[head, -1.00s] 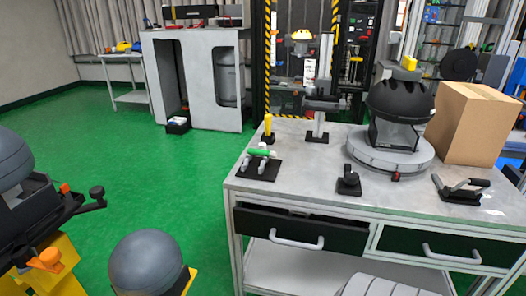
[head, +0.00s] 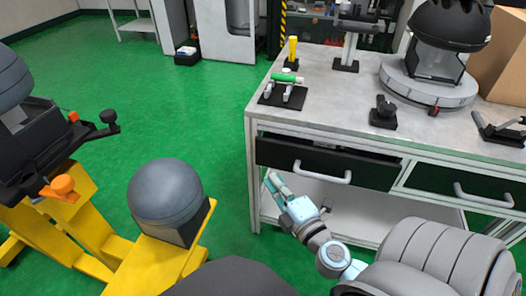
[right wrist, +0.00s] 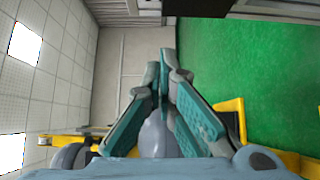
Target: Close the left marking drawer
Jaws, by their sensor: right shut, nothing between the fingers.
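The left marking drawer (head: 276,152) is in the front of the grey workbench in the head view. It stands partly pulled out: its dark front is forward of the bench frame and a strip of its inside shows above it. Its pale bar handle (head: 322,175) is in front. My right gripper (head: 270,178) is just below and in front of the drawer's left part, left of the handle, and seems apart from it. It is shut and empty; its teal fingers meet in the right wrist view (right wrist: 166,62). My left gripper is not in view.
The right drawer (head: 447,182) looks closed. The bench top (head: 335,100) holds a clamp fixture (head: 284,93), a black knob fixture (head: 383,113) and a round turntable (head: 428,88) with a black helmet. Yellow stands with grey domes (head: 165,190) are at the left. Green floor is free between.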

